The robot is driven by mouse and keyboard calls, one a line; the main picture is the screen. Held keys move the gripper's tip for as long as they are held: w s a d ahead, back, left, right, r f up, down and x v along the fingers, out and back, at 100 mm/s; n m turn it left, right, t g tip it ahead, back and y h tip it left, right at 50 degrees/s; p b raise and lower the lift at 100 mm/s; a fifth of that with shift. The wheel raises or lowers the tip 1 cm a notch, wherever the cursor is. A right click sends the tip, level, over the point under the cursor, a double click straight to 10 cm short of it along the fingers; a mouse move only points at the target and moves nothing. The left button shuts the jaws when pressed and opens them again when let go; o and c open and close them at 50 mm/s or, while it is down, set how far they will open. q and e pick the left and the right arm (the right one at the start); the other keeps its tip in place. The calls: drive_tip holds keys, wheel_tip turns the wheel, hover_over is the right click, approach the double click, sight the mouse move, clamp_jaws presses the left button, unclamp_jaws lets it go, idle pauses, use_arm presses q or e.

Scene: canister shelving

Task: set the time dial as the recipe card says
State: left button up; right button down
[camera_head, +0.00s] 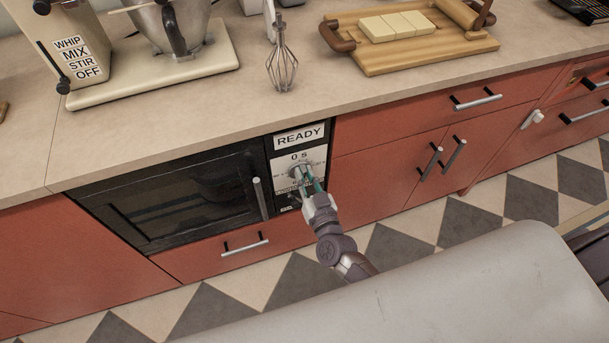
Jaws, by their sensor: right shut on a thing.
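The time dial (296,172) is on the control panel at the right side of a black built-in microwave (180,195). The panel's display (299,136) reads READY, and the label above the dial reads 0 s. My right gripper (309,180) is at the panel, its fingers shut on the dial and partly covering it. Part of the scale and the lower panel lettering is hidden behind the gripper. The recipe card is not seen in this view. My left gripper is not in view.
The microwave door handle (260,198) sticks out just left of my right gripper. Above, the counter holds a stand mixer (150,70), a whisk (282,62) and a wooden board (420,55) with pale blocks. Red drawers and cabinets (385,170) flank the microwave.

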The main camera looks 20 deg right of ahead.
drive_tip(key=m, duration=0.3)
drive_tip(key=m+b, duration=0.1)
drive_tip(key=m, duration=0.2)
drive_tip(key=d+m+b, duration=0.1)
drive_tip(key=m, duration=0.3)
drive_tip(key=shift+f, duration=0.4)
idle(0.4)
drive_tip(key=c, duration=1.1)
unclamp_jaws()
drive_tip(key=shift+d, duration=0.1)
drive_tip(key=s, duration=1.2)
drive_tip(key=shift+d, duration=0.2)
